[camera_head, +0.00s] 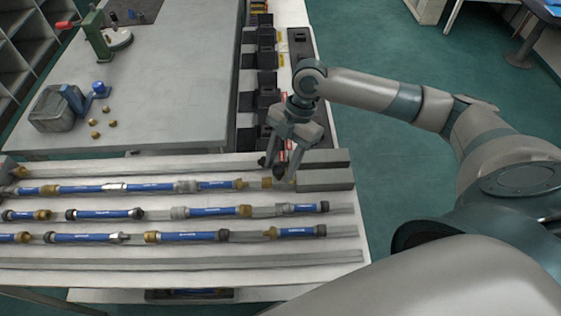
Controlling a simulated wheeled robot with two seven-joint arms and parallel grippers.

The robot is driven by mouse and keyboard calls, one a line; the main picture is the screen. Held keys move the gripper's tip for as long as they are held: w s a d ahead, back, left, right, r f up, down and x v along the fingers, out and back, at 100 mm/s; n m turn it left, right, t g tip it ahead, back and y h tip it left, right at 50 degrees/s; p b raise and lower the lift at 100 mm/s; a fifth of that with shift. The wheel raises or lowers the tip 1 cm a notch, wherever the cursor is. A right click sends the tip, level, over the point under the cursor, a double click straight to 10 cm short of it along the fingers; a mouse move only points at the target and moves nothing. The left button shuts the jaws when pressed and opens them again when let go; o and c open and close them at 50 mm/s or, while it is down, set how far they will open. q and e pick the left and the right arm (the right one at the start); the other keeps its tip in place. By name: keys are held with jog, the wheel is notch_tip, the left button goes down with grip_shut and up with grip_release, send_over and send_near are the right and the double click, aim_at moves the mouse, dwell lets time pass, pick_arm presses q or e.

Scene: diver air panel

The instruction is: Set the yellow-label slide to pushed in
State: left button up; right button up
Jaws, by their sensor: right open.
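My right gripper (272,168) is open and points down at the right end of the top row of blue hose pieces. Its fingertips are close to a brass end fitting and a small red-and-white label between the fingers; whether they touch anything I cannot tell. Small yellow labels (281,59) show on the white strip beside a column of black blocks (267,60), farther back. Which part is the yellow-label slide I cannot tell for sure, nor whether it is in or out. My left gripper is not in view.
Rows of blue hose pieces (110,214) with brass and grey fittings lie between grey rails on the white bench. Grey blocks (325,180) stand right of the gripper.

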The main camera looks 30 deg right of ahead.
grip_shut()
jog(key=shift+w+a, duration=0.15)
jog(key=shift+a, duration=0.25)
jog(key=a, duration=0.1)
jog(key=w+a+p, duration=0.1)
jog(key=a, duration=0.1)
jog(key=w+a+p, duration=0.1)
jog(key=shift+w+a, duration=0.1)
jog(key=shift+a, duration=0.05)
grip_release()
